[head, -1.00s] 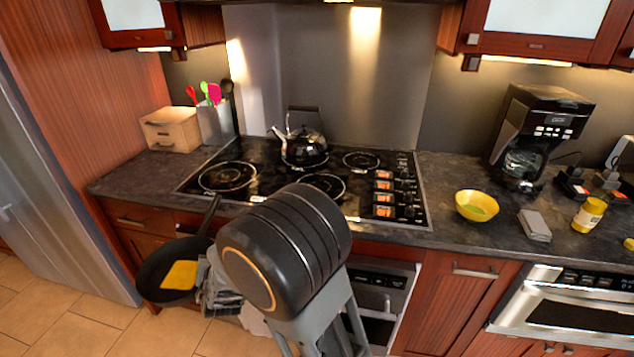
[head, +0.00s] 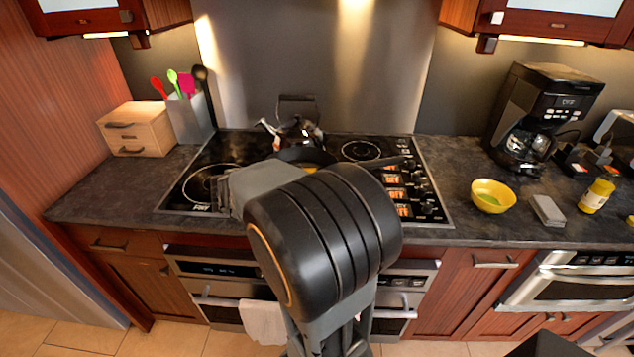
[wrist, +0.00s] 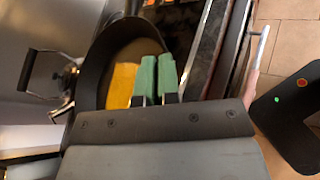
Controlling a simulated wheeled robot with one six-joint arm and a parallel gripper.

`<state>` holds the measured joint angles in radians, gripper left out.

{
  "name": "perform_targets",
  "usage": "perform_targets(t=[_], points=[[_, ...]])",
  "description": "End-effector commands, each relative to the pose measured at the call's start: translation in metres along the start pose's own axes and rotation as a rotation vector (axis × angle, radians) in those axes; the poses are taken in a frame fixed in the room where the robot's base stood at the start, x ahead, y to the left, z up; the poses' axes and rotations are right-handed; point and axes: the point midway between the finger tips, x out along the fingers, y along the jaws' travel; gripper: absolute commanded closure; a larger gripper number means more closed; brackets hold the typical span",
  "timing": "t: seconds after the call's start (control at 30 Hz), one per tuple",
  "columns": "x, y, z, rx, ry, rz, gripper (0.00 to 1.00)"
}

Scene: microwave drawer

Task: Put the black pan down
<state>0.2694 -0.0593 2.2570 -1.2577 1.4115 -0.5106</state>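The black pan (head: 297,154) is over the middle of the stovetop (head: 235,150), in front of the kettle, mostly hidden by my arm. Its handle points right. In the wrist view the pan (wrist: 104,50) has a flat yellow piece (wrist: 121,84) in it. The head view hides the fingers. I cannot tell whether the pan's base touches the stovetop.
A dark kettle (head: 297,131) stands close behind the pan. Stove knobs (head: 416,178) line the right side. A yellow bowl (head: 492,196), a grey block (head: 547,210) and a coffee maker (head: 540,115) stand on the right counter. A utensil holder (head: 190,118) and wooden box (head: 143,130) are left.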

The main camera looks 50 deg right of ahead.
Motion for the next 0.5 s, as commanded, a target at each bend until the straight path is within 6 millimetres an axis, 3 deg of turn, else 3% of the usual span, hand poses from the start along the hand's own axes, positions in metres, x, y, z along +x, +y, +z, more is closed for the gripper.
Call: perform_targets(t=[0.17,0.5], points=[[0.023,-0.003,0.006,0.032,-0.039,-0.069,1.0],[0.096,0.029,-0.022,0.032,-0.04,-0.073,1.0]])
